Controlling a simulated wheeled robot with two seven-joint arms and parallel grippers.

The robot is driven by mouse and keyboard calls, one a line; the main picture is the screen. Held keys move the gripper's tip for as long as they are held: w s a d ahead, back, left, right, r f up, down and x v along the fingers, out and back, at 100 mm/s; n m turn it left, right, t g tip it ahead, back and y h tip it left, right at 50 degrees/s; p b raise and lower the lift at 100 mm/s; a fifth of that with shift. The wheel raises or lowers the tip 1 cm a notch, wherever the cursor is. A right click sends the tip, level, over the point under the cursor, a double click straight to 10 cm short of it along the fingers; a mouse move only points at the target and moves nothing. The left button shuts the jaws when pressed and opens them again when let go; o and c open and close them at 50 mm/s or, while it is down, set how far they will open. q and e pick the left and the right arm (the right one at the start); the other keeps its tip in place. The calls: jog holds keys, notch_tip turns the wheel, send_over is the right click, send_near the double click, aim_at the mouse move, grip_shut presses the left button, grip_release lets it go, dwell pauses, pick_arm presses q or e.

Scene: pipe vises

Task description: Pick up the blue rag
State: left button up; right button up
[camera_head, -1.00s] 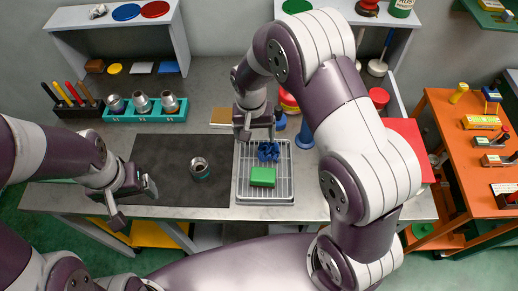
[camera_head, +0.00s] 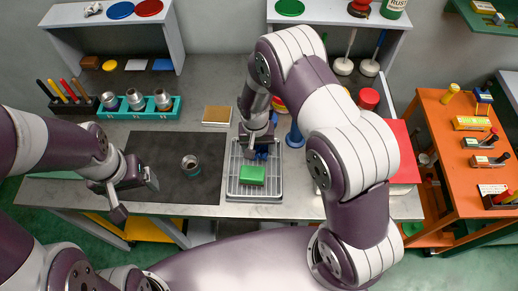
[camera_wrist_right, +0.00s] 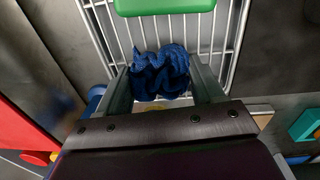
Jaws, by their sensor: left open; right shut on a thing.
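The blue rag (camera_wrist_right: 160,72) is a crumpled dark blue bundle between the two fingers of my right gripper (camera_wrist_right: 163,85) in the right wrist view. The fingers are shut on it from both sides. In the head view the right gripper (camera_head: 257,148) is over the back part of the wire rack tray (camera_head: 232,178), and only a little of the rag shows below it. I cannot tell whether the rag is clear of the rack. My left gripper (camera_head: 135,195) is open and empty, over the front left edge of the bench.
A green block (camera_head: 252,175) lies on the rack in front of the rag. A metal cup-like part (camera_head: 190,165) stands on the dark mat (camera_head: 150,180). A teal holder (camera_head: 150,112) with several fittings is at the back left. A blue funnel-like thing (camera_head: 295,136) stands right of the rack.

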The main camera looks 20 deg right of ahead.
aim_at(259, 152)
jog(key=shift+r, duration=0.1)
jog(key=shift+r, duration=0.25)
jog(key=r+b, duration=0.1)
jog(key=r, duration=0.1)
jog(key=s+r, duration=0.1)
jog(key=shift+a+r+b, duration=0.15)
jog(key=shift+r+b, duration=0.2)
jog(key=shift+r, duration=0.05)
jog(key=s+r, duration=0.2)
jog(key=s, duration=0.1)
jog(key=s+a+r+b, duration=0.1)
jog(key=s+r, duration=0.1)
jog(key=s, duration=0.2)
jog(key=s+a+r, duration=0.1)
jog(key=s+r, duration=0.1)
jog(key=s, duration=0.1)
jog(key=shift+s+a+r+b, duration=0.2)
jog(key=shift+r+b, duration=0.1)
jog(key=shift+b, duration=0.05)
jog(key=o, duration=0.4)
jog(key=c, duration=0.4)
jog(key=shift+o, duration=0.2)
